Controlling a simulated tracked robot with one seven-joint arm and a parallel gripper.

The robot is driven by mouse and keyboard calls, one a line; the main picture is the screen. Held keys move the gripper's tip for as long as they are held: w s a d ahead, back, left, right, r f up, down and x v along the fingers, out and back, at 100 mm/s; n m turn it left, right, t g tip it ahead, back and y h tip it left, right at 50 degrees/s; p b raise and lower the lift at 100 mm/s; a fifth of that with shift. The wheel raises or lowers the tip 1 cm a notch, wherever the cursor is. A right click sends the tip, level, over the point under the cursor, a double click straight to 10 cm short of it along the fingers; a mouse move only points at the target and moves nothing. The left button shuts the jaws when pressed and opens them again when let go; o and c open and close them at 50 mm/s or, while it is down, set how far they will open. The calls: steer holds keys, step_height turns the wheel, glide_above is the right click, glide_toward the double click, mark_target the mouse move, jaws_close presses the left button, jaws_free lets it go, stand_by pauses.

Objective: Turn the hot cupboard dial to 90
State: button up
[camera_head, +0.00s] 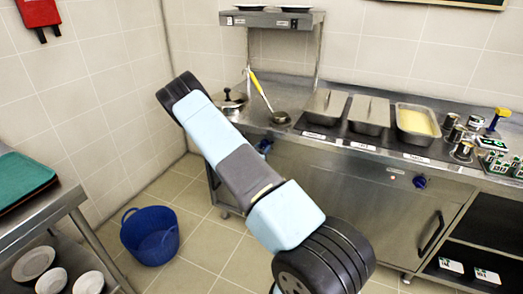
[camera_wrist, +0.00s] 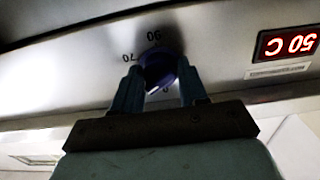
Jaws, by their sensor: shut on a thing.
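In the wrist view, the dark blue dial (camera_wrist: 160,68) sits on the metal front panel. The printed marks 90 and 70 show beside it; other marks are mostly hidden. My gripper (camera_wrist: 157,77) has its two blue fingers on either side of the dial, shut on it. A pale mark shows near the dial's lower edge; I cannot tell its exact setting. A red display (camera_wrist: 287,43) on the panel seems to read 50 C. In the head view, my arm hides my gripper. A blue knob (camera_head: 264,146) shows just beside my arm on the counter front.
Another blue knob (camera_head: 420,182) is on the counter front at right. Metal pans (camera_head: 371,114), a ladle (camera_head: 280,117) and several canisters stand on the counter (camera_head: 307,130). A blue basket (camera_head: 150,235) is on the floor at left, near a steel trolley (camera_head: 45,215) with plates.

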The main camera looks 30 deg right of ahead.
steer(key=shift+d+m, duration=0.15)
steer(key=shift+m, duration=0.35)
stand_by(0.4)
steer(key=m, duration=0.5)
steer(key=shift+d, duration=0.1)
steer(key=m, duration=0.5)
steer(key=shift+m, duration=0.4)
steer(key=m, duration=1)
steer(key=shift+m, duration=1.1)
